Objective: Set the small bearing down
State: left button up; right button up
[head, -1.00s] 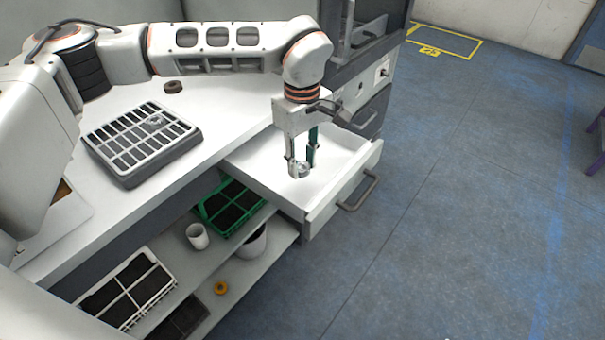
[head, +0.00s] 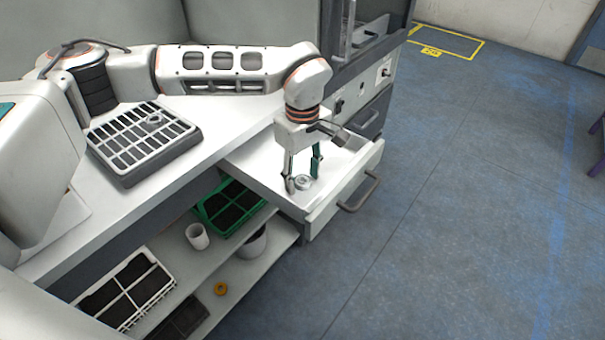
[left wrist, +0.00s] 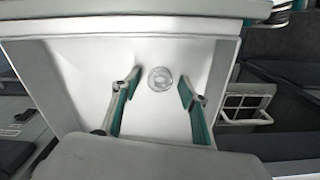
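The small bearing (head: 304,182), a silvery ring, lies on the white floor of the open drawer (head: 262,163). It also shows in the left wrist view (left wrist: 160,79). My left gripper (head: 302,177) reaches down into the drawer and is open. In the left wrist view its two green-padded fingers (left wrist: 160,84) stand apart on either side of the bearing, with gaps to it. My right gripper is not in view.
A gridded tray (head: 128,172) with a metal ring (head: 154,118) on it stands on the white worktop (head: 213,112).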

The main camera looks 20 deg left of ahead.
aim_at(303, 180)
pick_arm(q)
notch_tip(303, 180, up, 12)
jog(key=p, duration=0.1)
jog(key=shift+r+p, duration=0.15)
jog(key=shift+p, duration=0.15)
dwell(0.5)
